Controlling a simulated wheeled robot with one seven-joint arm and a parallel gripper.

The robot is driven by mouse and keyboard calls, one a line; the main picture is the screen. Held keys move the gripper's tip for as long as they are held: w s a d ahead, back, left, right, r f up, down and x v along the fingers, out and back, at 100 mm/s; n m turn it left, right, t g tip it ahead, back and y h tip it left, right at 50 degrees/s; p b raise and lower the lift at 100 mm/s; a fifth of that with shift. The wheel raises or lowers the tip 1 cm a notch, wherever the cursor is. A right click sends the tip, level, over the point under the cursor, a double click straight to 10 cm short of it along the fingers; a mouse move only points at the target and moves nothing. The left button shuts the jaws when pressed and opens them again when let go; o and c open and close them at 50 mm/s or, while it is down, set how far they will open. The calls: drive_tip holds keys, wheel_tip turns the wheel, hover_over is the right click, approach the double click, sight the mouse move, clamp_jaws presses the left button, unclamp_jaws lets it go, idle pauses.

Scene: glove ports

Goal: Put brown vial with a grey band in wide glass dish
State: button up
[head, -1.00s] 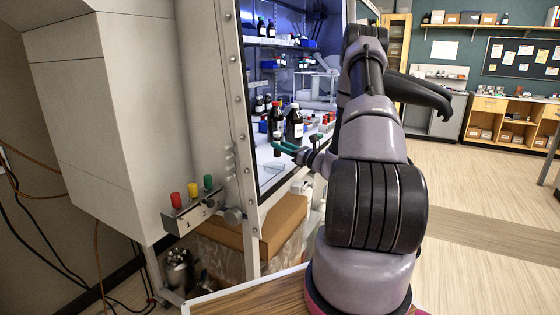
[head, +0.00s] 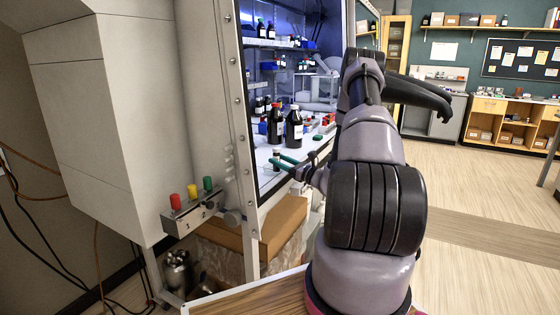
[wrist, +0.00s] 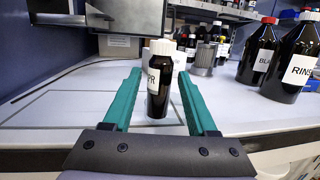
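A small dark brown vial (wrist: 160,85) with a pale cap and a white label stands upright on the white work surface in the wrist view. I cannot make out a grey band on it. It also shows in the head view (head: 276,154), by the fingertips. My gripper (wrist: 160,88) is open, with one green finger on each side of the vial and a small gap on both sides. In the head view my gripper (head: 282,161) reaches into the hood. I cannot clearly identify the wide glass dish; faint rectangular outlines show on the surface left of the vial in the wrist view.
Large dark bottles, one red-capped (wrist: 258,50) and one with a white label (wrist: 295,62), stand right of the vial. A metal cylinder (wrist: 203,60) stands behind it, and a grey box (wrist: 125,15) is at the back. The hood's side frame (head: 243,130) is left of my arm.

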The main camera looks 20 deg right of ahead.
drive_tip(key=shift+r, duration=0.1)
drive_tip(key=shift+r, duration=0.3)
drive_tip(key=v, duration=1.2)
